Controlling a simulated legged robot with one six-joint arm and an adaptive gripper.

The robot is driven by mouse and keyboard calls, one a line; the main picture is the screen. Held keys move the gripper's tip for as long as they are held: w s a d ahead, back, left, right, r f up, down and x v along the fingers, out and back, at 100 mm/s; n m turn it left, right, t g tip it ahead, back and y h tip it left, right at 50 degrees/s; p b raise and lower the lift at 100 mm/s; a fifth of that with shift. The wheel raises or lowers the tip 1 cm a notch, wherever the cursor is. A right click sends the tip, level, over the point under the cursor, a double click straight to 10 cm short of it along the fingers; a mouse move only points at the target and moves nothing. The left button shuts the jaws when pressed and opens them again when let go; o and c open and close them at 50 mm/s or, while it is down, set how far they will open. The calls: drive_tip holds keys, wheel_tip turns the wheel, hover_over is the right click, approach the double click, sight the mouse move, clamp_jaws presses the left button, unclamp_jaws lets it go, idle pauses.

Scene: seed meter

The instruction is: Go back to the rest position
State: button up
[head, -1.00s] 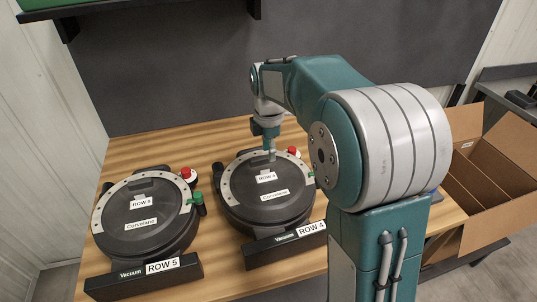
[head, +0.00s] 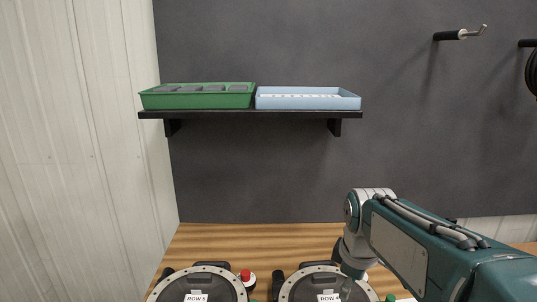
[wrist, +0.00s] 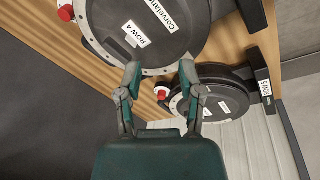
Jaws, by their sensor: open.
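My gripper (wrist: 160,78) is open and empty in the wrist view, its two fingers apart. The round black seed meter labelled ROW 4 (wrist: 110,22) lies beyond the fingertips in that view. In the head view, the ROW 4 meter (head: 305,288) shows only its upper part at the bottom edge, with my arm's end in front of its right side. The fingertips are hard to make out in the head view. The ROW 5 meter (head: 197,286) stands to its left, cut off by the lower edge, and also shows at the right in the wrist view (wrist: 226,94).
A wall shelf (head: 250,114) holds a green tray (head: 150,100) with grey blocks and a light blue tray (head: 308,104). The wooden table (head: 260,236) is bare behind the meters. A hook (head: 455,35) sticks out from the dark wall at upper right.

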drive_tip(key=s+m+t, duration=0.3)
drive_tip(key=s+m, duration=0.8)
drive_tip(key=s, duration=0.4)
drive_tip(key=shift+s+a+f, duration=0.15)
drive_tip(key=shift+a+f, duration=0.1)
drive_tip(key=shift+f, duration=0.15)
drive_tip(key=shift+d, duration=0.1)
